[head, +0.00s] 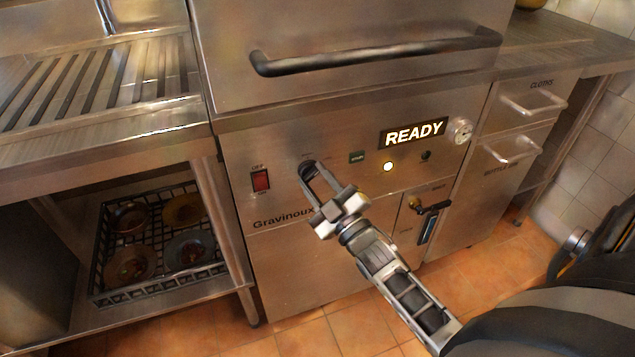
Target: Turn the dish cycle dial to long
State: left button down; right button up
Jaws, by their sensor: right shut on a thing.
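The dishwasher (290,245) is a steel machine with a control panel in the middle of the head view. The cycle dial (306,167) is a dark round knob on the panel, between the red switch and the small green button. My right gripper (309,174) reaches up to the panel from the lower right, and its fingers are shut on the dial. The fingers cover much of the dial, so its pointer and setting marks cannot be read. My left gripper is not in view.
The black hood handle (375,55) runs above. A dish rack (112,296) sits on the lower left shelf.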

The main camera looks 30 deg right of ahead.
jog(key=shift+a+f+m+t+h, duration=0.15)
jog(key=shift+m+h, duration=0.45)
jog(key=shift+m, duration=0.7)
jog(key=shift+d+m+t+h, duration=0.1)
jog(key=shift+m+t+h, duration=0.15)
jog(key=shift+m+h, duration=0.7)
jog(key=shift+m, duration=0.65)
jog(key=o, duration=1)
jog(key=v, duration=1.6)
jog(key=shift+b, duration=0.35)
